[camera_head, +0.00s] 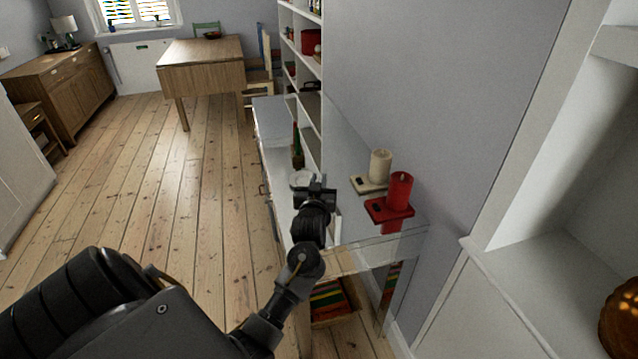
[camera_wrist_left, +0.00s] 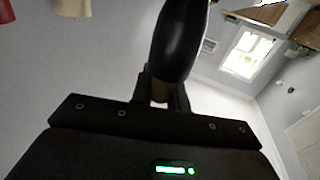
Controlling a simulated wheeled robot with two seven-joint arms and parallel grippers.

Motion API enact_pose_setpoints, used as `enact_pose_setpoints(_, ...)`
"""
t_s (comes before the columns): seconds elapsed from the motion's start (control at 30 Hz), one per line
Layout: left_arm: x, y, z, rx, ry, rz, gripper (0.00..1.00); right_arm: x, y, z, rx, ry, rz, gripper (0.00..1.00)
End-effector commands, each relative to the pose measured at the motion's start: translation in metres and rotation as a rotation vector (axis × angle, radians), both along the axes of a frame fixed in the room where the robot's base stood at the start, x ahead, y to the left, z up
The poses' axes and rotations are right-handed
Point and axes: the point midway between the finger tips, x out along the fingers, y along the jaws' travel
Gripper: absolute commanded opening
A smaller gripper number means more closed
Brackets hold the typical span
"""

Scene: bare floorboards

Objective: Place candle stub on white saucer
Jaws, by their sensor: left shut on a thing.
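My left gripper (camera_head: 316,187) is above the white cabinet top, close to the white saucer (camera_head: 300,178). In this view the gripper overlaps the saucer's right side, and the height between them is hard to judge. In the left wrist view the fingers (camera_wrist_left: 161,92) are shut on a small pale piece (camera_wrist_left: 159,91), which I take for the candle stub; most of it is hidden. A dark rounded shape (camera_wrist_left: 180,42) rises above the fingers there, and I cannot tell what it is. My right gripper is not in view.
A dark green plant or bottle (camera_head: 297,143) stands behind the saucer. White shelves (camera_head: 306,90) rise beyond. The floor at left is clear.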

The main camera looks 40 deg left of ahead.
Motion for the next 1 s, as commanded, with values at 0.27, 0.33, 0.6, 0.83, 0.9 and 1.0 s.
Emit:
enact_pose_setpoints(0.27, 0.000, 0.000, -0.003, 0.000, 0.000, 0.000, 0.38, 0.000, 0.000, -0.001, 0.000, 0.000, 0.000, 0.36)
enact_pose_setpoints(0.33, 0.000, 0.000, -0.003, 0.000, 0.000, 0.000, 0.38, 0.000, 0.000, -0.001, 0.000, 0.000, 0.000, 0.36)
enact_pose_setpoints(0.6, 0.000, 0.000, -0.005, 0.000, -0.001, 0.000, 0.38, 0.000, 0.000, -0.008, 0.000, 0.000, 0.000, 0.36)
enact_pose_setpoints(0.83, -0.029, -0.022, -0.004, -0.004, -0.003, 0.000, 0.38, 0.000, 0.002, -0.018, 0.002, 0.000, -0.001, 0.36)
enact_pose_setpoints(0.9, -0.041, -0.032, -0.002, -0.005, -0.002, 0.000, 0.38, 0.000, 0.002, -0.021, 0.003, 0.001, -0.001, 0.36)
enact_pose_setpoints(1.0, -0.058, -0.043, 0.000, -0.003, 0.001, 0.000, 0.38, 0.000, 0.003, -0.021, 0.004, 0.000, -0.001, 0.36)
